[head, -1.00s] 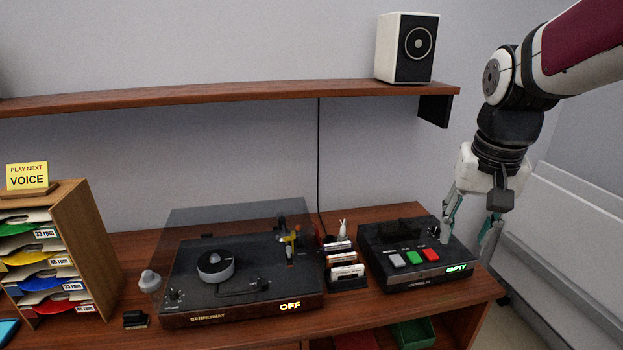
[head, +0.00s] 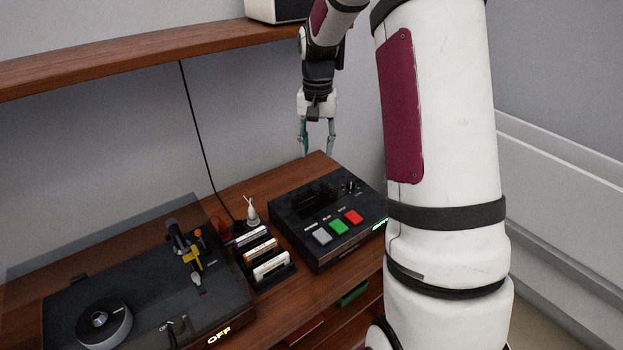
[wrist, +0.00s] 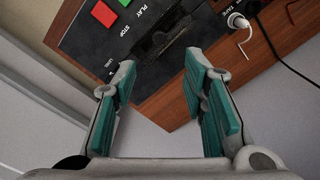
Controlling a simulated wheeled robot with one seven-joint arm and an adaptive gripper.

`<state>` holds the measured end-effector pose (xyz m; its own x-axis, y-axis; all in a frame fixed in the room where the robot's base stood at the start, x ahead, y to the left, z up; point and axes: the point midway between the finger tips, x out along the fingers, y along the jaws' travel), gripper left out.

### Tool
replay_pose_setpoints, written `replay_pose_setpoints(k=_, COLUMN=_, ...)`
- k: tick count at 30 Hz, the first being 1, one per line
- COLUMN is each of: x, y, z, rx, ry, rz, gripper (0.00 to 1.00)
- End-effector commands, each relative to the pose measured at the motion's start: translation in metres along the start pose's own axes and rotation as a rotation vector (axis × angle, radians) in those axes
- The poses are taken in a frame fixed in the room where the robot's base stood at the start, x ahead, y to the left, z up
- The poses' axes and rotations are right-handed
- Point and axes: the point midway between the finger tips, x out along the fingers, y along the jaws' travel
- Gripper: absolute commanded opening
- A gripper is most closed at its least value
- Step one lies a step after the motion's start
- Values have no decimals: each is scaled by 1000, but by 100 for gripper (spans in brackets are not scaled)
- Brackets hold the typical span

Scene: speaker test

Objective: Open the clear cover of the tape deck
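The tape deck (head: 290,236) is a black box on the wooden desk, with grey, green and red buttons along its front and a dark well behind them. Its clear cover is hard to make out, so I cannot tell how it stands. In the wrist view the deck (wrist: 99,47) lies beyond my fingers, with the dark well near its rear edge. My gripper (head: 317,153) is open and empty behind and above the deck, pointing down. In the wrist view its teal-padded fingers (wrist: 158,72) are apart with nothing between them.
A rack of cassettes (head: 285,277) stands left of the deck, and a white rabbit figure (head: 251,213) is behind it. The turntable (head: 60,318) is at the left. A wooden shelf (head: 130,61) with a speaker (head: 272,9) is above. My arm covers the deck's right side.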

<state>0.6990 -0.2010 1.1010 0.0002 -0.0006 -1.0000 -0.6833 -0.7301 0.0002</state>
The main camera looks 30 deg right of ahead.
Motion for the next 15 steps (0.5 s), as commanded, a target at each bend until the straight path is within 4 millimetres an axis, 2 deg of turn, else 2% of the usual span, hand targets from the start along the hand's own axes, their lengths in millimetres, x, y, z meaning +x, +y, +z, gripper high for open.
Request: replay_pose_setpoints(k=15, x=96, y=1, z=2, rx=0, ry=-4, rz=1, gripper=39)
